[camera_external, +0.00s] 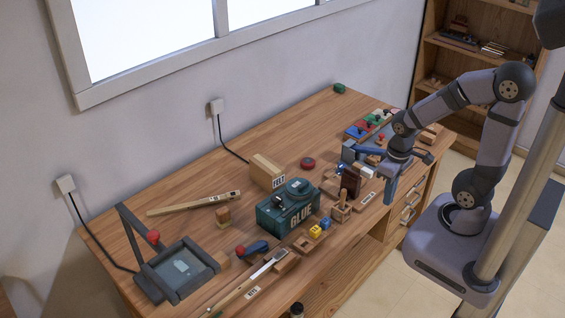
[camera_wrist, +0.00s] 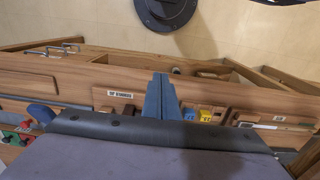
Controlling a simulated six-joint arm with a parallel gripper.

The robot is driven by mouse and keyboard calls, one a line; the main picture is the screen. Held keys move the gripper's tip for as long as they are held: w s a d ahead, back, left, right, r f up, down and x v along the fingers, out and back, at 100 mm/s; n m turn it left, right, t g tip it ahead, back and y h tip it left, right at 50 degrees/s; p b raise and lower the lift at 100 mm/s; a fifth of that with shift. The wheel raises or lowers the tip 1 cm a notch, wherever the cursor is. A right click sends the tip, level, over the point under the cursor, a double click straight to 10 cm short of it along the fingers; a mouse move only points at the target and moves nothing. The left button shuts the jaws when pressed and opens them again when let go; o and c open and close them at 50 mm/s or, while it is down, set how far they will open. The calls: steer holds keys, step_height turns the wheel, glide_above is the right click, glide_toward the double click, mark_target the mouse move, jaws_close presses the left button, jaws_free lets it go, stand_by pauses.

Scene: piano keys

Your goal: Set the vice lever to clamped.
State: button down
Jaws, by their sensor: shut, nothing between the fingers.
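My gripper (camera_external: 389,197) points down over the front right part of the workbench, its blue fingers together and empty. The fingers also show in the wrist view (camera_wrist: 160,92), near the bench's front edge. A grey and blue fixture (camera_external: 348,150), which looks like the vice, stands on the bench just left of my gripper, partly behind my arm. A blue bar (camera_external: 368,153) shows beside it. A blue rounded part (camera_wrist: 41,112) shows at the left of the wrist view. I cannot tell for sure which part is the lever or how it is set.
Yellow (camera_external: 315,231) and blue (camera_external: 325,223) cubes lie near the front edge. A board with coloured pieces (camera_external: 361,129) lies behind.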

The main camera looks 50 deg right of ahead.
steer(key=w+a+r+n+y+b, duration=0.1)
steer(key=w+a+n, duration=0.4)
steer(key=w+a, duration=0.8)
steer(key=w+a+r+n+y+b, duration=0.1)
steer(key=w+a+n+y+b, duration=0.2)
steer(key=w+a, duration=1.1)
steer(key=shift+w+a+r+n+g+y, duration=0.25)
steer(key=shift+w+n+g+y, duration=0.15)
steer(key=shift+w+n+y, duration=0.75)
steer(key=shift+f, duration=0.1)
steer(key=p, duration=0.5)
glide_above(252, 246)
steer(key=w+a, duration=0.1)
steer(key=w, duration=0.1)
steer(key=shift+a+f, duration=0.15)
steer(key=shift+f, duration=4.8)
